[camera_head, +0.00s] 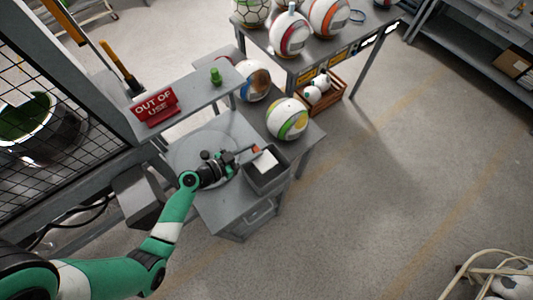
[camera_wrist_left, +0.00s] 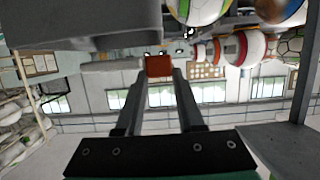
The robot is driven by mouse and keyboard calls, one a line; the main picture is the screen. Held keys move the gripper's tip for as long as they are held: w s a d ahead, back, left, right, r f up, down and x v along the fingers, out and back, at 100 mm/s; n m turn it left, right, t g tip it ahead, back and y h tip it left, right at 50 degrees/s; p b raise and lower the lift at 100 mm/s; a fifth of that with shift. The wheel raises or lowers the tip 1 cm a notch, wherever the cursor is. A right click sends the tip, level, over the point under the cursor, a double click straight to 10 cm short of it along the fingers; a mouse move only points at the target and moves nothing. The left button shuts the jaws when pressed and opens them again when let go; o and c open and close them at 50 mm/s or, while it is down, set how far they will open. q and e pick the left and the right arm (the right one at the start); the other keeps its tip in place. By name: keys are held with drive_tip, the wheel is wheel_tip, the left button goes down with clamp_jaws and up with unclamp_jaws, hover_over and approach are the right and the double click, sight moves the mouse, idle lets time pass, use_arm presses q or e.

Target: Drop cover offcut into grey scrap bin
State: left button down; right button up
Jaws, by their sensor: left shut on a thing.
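The cover offcut is a small orange-red piece (camera_head: 256,148). It also shows between the fingertips in the left wrist view (camera_wrist_left: 159,66). My left gripper (camera_head: 249,151) is shut on it and holds it at the far-left rim of the grey scrap bin (camera_head: 268,186). The gripper also shows in the wrist view (camera_wrist_left: 160,72), its two fingers on either side of the piece. The bin is open-topped, and something white lies inside it. The head view does not clearly show the gap between the offcut and the rim. My right gripper is not in view.
The bin stands on a grey bench (camera_head: 228,210) beside a round plate (camera_head: 190,150). A white, green and yellow ball (camera_head: 287,118) sits just behind it. A red "OUT OF USE" sign (camera_head: 155,107) stands on a shelf at the left. The floor at right is mostly clear.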

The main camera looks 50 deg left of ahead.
use_arm(q)
drive_tip(key=shift+f, duration=0.75)
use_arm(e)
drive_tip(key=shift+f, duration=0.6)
use_arm(q)
drive_tip(key=shift+c, duration=2.2)
unclamp_jaws()
drive_tip(key=shift+r, duration=0.1)
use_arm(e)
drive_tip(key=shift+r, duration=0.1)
